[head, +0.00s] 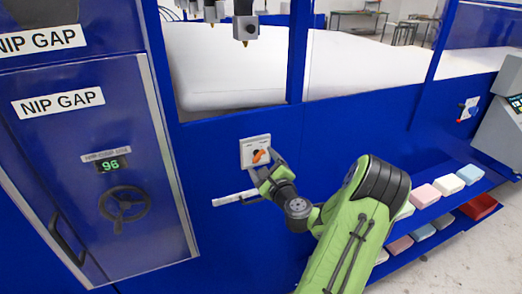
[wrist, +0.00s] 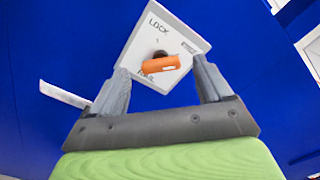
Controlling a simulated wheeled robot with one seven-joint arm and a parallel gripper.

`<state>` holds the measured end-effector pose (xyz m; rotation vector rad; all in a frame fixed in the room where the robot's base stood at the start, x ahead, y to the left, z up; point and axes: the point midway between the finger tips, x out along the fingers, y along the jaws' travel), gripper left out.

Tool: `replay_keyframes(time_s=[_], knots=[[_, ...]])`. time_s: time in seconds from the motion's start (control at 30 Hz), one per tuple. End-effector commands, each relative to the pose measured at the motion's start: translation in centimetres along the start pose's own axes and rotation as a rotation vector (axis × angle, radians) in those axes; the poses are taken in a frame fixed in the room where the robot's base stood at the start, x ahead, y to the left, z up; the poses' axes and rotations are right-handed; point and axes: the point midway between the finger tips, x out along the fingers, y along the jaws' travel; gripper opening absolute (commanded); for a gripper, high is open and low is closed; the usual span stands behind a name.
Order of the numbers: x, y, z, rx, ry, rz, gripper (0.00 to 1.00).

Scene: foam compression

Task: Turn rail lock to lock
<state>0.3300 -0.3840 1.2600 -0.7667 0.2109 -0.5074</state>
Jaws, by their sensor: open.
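The rail lock is a white plate (head: 248,150) with an orange knob (head: 261,156) on the blue machine front. In the wrist view the plate (wrist: 182,37) reads LOCK at its upper left, with a partly covered word below the knob. The orange knob (wrist: 160,65) lies roughly crosswise in that view, on a dark hub. My gripper (head: 264,171) is in front of the plate's lower right. In the wrist view my gripper (wrist: 158,80) is open, with one finger on each side of the knob and clear space between. I cannot tell its exact distance from the knob.
A white horizontal bar (head: 235,198) is just below the plate. A NIP GAP cabinet with a handwheel (head: 124,203) and a display reading 96 stands left. Shelves with coloured foam blocks (head: 447,184) are at right. White foam (head: 225,65) lies behind the blue frame.

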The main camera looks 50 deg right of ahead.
Motion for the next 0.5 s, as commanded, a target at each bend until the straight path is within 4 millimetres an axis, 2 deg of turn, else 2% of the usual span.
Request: replay_keyframes(time_s=[0.03, 0.17, 0.4, 0.43, 0.5], knots=[[0.8, -0.3, 0.4, 0.0, -0.003, 0.002, 0.79], [2.0, -0.2, 0.2, 0.0, 0.0, 0.0, 0.79], [2.2, 0.0, -0.1, 0.002, 0.001, 0.0, 0.79], [2.2, 0.0, -0.1, 0.002, 0.001, 0.0, 0.77], [2.2, 0.0, -0.1, 0.001, 0.001, 0.0, 0.66]])
